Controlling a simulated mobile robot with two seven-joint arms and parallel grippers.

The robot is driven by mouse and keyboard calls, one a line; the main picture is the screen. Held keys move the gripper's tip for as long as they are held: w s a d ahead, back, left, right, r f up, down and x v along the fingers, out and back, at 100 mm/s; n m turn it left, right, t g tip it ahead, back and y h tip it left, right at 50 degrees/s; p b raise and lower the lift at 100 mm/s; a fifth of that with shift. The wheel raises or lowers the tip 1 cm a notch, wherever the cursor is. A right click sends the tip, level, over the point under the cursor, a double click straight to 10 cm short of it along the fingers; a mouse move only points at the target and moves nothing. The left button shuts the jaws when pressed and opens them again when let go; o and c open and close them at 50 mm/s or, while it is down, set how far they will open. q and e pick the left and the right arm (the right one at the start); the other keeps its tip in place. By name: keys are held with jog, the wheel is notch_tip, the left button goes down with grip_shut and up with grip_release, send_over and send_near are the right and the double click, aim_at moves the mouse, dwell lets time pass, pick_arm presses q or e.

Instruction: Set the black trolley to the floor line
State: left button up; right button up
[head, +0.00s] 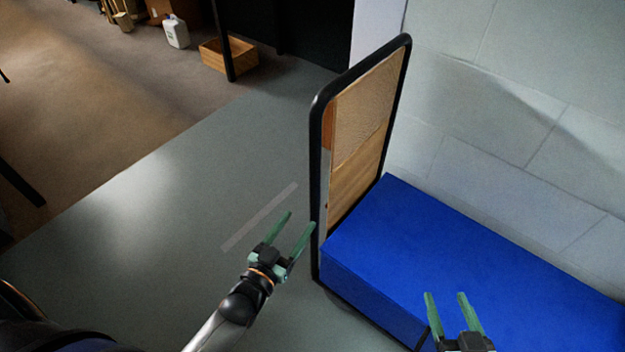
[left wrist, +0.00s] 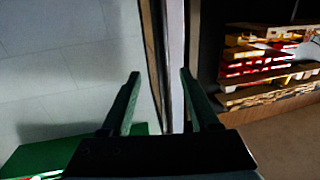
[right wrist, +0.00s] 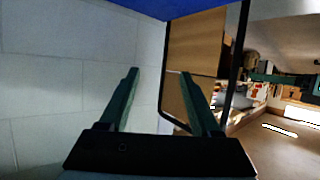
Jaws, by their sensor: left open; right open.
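The black trolley shows in the head view as a tall black upright frame (head: 316,150), with a blue block (head: 450,240) to its right, against the pale wall. Wooden boards (head: 360,130) show inside the frame. The floor line is a pale strip (head: 260,217) on the grey floor left of the frame. My left gripper (head: 300,219) is open beside the frame's near upright; whether they touch is unclear. In the left wrist view, a dark upright (left wrist: 157,70) shows between its fingers. My right gripper (head: 445,294) is open over the blue block's front part, with nothing between its fingers.
The pale block wall (head: 560,150) stands close behind the blue block. A wooden crate (head: 228,55) and a white jug (head: 176,32) stand at the back, near a dark post. The grey floor left of the strip is clear. A lit shelf (left wrist: 265,65) shows in the left wrist view.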

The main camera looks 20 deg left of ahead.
aim_at(312, 198)
pick_arm(q)
jog(key=w, duration=0.2)
jog(key=w+b, duration=0.1)
jog(key=w, duration=0.4)
jog(key=shift+d+b, duration=0.3)
jog(key=shift+d, duration=0.05)
jog(key=w, duration=0.1)
jog(key=w+b, duration=0.1)
jog(key=w, duration=0.3)
jog(key=shift+w+d, duration=0.1)
jog(key=shift+d, duration=0.3)
jog(key=shift+w, duration=0.4)
pick_arm(e)
notch_tip(312, 198, up, 17)
jog(key=w+a+n+t+y, duration=0.1)
jog(key=w+n+t+y, duration=0.1)
jog(key=t, duration=0.5)
jog(key=shift+w+r+n+y, duration=0.15)
jog(key=shift+n+y, duration=0.55)
jog(key=shift+y, duration=0.2)
pick_arm(q)
grip_shut()
